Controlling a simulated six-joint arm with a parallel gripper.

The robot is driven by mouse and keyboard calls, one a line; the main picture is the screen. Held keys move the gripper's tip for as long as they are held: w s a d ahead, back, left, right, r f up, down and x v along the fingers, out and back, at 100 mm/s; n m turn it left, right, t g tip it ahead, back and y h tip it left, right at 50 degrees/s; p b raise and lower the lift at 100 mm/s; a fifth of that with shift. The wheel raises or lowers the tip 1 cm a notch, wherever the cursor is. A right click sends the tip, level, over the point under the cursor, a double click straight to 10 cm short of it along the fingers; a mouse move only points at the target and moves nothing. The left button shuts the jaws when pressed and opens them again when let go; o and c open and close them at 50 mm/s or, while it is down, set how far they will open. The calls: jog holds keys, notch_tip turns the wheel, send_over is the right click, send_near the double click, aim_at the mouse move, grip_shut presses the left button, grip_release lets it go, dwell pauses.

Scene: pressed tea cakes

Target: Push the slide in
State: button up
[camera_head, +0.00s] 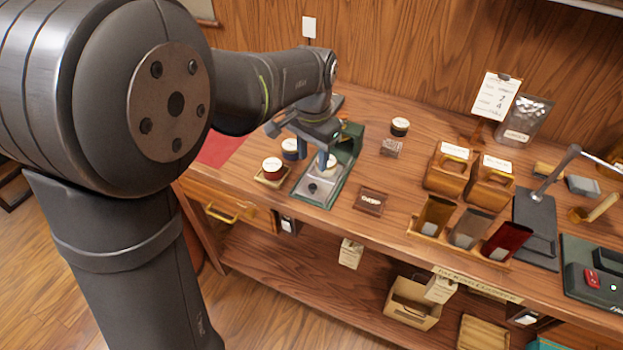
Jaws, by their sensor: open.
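A green press-like device (349,155) stands on the counter in the head view. Its grey metal slide (318,190) lies at the near end of the base and has a dark round spot. My gripper (312,152) is open and points down over the far part of this device. A small pale-topped round thing (331,161) shows beside the fingers. I cannot tell whether the fingers touch it or the slide. The far part of the device is partly hidden by my gripper and wrist.
A red-banded tin (272,165) on a small tray and a blue tin (291,147) stand close on the left. A dark wooden plaque (370,200) lies to the right. Farther right are wooden boxes (450,169) and a tray of pouches (462,247). Counter beyond the plaque is partly clear.

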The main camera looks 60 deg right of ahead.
aim_at(313, 186)
notch_tip(313, 186, down, 9)
jog(key=shift+r, duration=0.1)
dwell(0.3)
grip_shut()
